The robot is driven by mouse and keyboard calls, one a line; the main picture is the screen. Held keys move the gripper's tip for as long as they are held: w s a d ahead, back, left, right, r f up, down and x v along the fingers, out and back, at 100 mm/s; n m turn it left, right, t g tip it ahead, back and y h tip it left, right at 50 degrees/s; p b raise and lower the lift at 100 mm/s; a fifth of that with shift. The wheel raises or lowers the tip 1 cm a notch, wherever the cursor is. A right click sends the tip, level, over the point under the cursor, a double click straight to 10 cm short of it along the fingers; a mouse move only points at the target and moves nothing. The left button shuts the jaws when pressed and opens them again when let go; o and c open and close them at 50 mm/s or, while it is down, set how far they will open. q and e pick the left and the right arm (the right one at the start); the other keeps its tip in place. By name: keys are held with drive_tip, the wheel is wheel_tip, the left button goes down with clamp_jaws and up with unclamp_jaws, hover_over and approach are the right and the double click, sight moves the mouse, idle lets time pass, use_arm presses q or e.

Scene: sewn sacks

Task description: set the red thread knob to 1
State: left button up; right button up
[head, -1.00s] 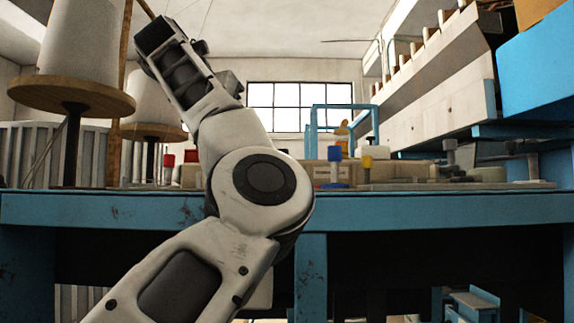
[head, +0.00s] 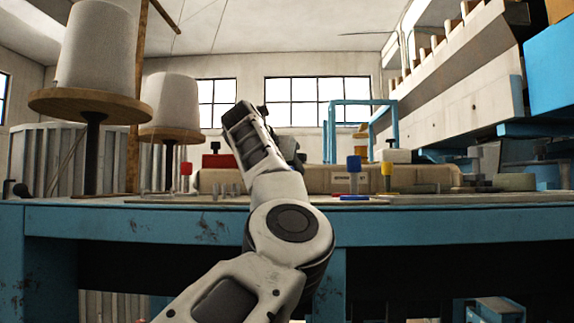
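A red knob (head: 186,169) stands on a thin post at the left part of the blue bench, in the head view. Its setting marks are too small to read. A blue knob (head: 353,163) and a yellow knob (head: 387,169) stand on similar posts to the right. My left arm rises from the bottom across the bench's front edge, and its dark far end (head: 241,114) points up, to the right of the red knob and apart from it in the picture. I cannot make out its fingers. My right gripper is not in view.
The blue bench (head: 440,225) spans the view. A red block (head: 218,160) with a black top sits behind my arm. Large thread cones (head: 93,48) on wooden discs stand at the left. A blue frame (head: 329,135) and a long pale machine (head: 455,95) stand at the back right.

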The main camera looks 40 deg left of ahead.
use_arm(q)
drive_tip(key=shift+w+a+f, duration=0.1)
drive_tip(key=shift+w, duration=0.15)
clamp_jaws()
drive_tip(key=shift+s+a+m+t+h, duration=0.1)
drive_tip(key=shift+a+m+t+h, duration=0.05)
drive_tip(key=shift+m+h, duration=0.35)
drive_tip(key=shift+a+m+t+h, duration=0.1)
drive_tip(key=shift+m+t+h, duration=0.05)
drive_tip(key=shift+m+h, duration=0.3)
drive_tip(key=m+h, duration=0.3)
drive_tip(key=shift+h, duration=0.25)
unclamp_jaws()
